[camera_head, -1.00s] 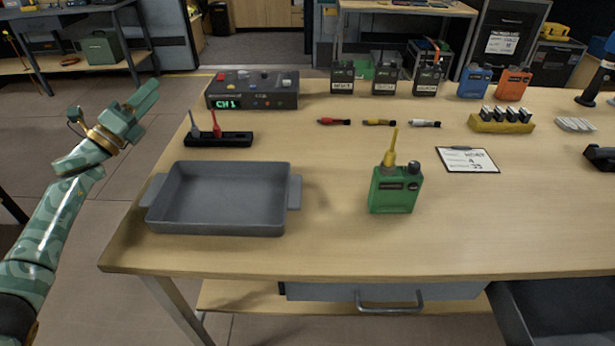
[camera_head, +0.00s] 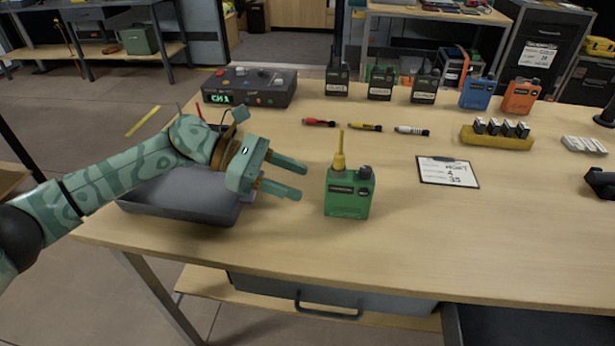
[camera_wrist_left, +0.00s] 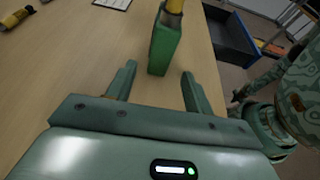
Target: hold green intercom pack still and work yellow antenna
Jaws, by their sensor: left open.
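The green intercom pack (camera_head: 348,193) stands upright on the wooden table, with the yellow antenna (camera_head: 339,155) rising from its top left and a dark knob at its top right. My left gripper (camera_head: 300,180) is open and empty, just left of the pack, its fingers pointing toward it without touching. In the left wrist view the pack (camera_wrist_left: 164,45) is ahead of the open left gripper (camera_wrist_left: 160,80), and only the base of the yellow antenna shows at the top edge. My right gripper is in neither view.
The grey tray (camera_head: 190,212) lies partly hidden beneath my left arm. A clipboard (camera_head: 447,172) lies right of the pack. Marker-like sticks, dark packs, a blue pack (camera_head: 477,93) and an orange pack (camera_head: 521,96) are farther back. Table in front of the pack is clear.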

